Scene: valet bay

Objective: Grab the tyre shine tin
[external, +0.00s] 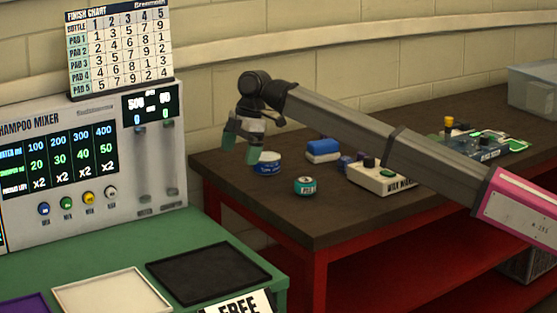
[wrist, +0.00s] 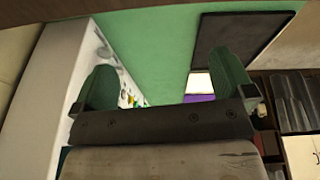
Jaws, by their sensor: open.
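Two small round tins stand on the dark tabletop in the external view. One is a blue and white tin (external: 268,163) near the left edge. The other is a teal tin (external: 305,186) nearer the front. Their labels are too small to read surely, so I cannot tell which is the tyre shine tin. My gripper (external: 243,143) is open and empty, with its green fingers pointing down, close to the left of the blue and white tin. In the wrist view my gripper (wrist: 163,85) has its fingers wide apart with nothing between them; neither tin shows clearly there.
The shampoo mixer (external: 75,165) stands left on a green counter (external: 115,262). A black tray (external: 208,272) lies there, also in the wrist view (wrist: 240,45).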

